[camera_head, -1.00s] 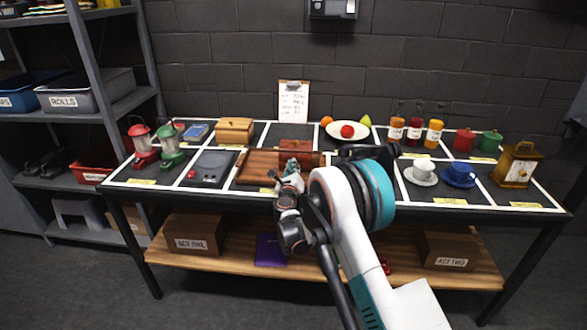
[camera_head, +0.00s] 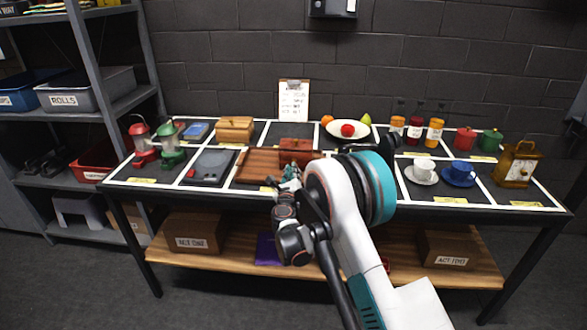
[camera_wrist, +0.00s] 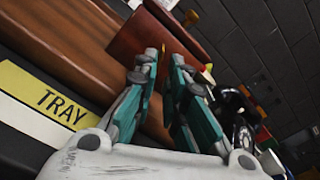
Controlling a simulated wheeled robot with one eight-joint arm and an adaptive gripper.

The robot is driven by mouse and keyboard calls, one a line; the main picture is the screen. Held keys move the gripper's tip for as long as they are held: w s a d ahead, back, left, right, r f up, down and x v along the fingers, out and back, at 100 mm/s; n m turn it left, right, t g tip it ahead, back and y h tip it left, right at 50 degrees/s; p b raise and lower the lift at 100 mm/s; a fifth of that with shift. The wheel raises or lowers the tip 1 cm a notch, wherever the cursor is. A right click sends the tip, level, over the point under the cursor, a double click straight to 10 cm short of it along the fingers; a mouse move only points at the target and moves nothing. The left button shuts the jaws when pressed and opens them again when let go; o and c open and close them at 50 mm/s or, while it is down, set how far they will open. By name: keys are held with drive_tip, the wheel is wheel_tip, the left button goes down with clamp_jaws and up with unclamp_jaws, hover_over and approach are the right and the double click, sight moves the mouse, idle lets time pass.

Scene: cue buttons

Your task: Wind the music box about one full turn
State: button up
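A reddish-brown wooden box (camera_head: 296,144), which looks like the music box, stands at the back right of a brown wooden tray (camera_head: 262,160) on the table. The box also shows at the top of the wrist view (camera_wrist: 150,35), just beyond my fingertips. My gripper (camera_head: 290,172) is in front of the box at the tray's front edge. In the wrist view my teal fingers (camera_wrist: 164,58) stand a narrow gap apart, with nothing clearly held between them.
A yellow TRAY label (camera_wrist: 55,105) is at the table's front edge. A dark flat device (camera_head: 209,167) lies left of the tray. A white plate with fruit (camera_head: 347,131) is behind, and a white cup (camera_head: 424,168) stands to the right, beyond my arm.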

drive_tip(key=s, duration=0.8)
drive_tip(key=shift+a, duration=0.1)
